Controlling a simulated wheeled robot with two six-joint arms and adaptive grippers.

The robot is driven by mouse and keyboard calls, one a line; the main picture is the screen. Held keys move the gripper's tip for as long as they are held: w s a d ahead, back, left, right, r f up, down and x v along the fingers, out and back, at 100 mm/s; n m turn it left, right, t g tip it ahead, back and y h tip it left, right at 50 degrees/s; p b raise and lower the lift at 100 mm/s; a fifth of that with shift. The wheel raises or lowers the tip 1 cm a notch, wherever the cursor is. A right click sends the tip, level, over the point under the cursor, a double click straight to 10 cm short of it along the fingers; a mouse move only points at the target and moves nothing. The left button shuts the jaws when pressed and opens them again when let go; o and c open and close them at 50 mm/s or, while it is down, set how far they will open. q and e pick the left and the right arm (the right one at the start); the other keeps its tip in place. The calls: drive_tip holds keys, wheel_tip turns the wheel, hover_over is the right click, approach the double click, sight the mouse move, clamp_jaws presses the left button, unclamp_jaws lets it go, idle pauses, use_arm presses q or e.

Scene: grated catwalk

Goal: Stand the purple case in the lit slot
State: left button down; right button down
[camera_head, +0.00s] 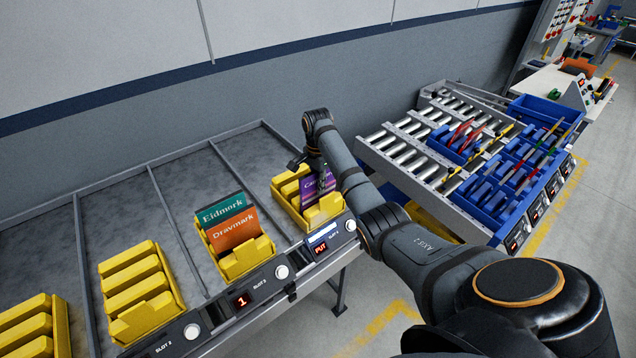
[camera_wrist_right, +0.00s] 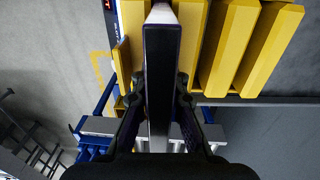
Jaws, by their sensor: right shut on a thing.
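The purple case (camera_head: 310,189) is upright in the yellow rack (camera_head: 323,217) of the slot at the right end of the bench. That slot's display (camera_head: 321,248) is lit and reads PUT. My right gripper (camera_head: 316,166) is shut on the case from above, partly hidden by my own arm. In the right wrist view the case (camera_wrist_right: 162,75) shows edge-on between the fingers (camera_wrist_right: 160,100), among the yellow dividers (camera_wrist_right: 228,45). Whether its lower edge touches the rack floor is hidden. My left gripper is not in view.
The neighbouring rack (camera_head: 246,258) holds a teal case (camera_head: 222,209) and an orange case (camera_head: 235,229); its display reads 1. An empty yellow rack (camera_head: 140,290) stands further left. A roller conveyor (camera_head: 410,139) with blue bins (camera_head: 497,199) is at the right.

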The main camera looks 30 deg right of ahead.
drive_tip(key=shift+f, duration=0.1)
idle(0.3)
drive_tip(key=c, duration=1.3)
unclamp_jaws()
drive_tip(key=shift+o, duration=0.4)
drive_tip(key=o, duration=0.3)
drive_tip(key=shift+r+p, duration=0.9)
drive_tip(key=shift+r, duration=3.15)
drive_tip(key=shift+a+f, duration=0.1)
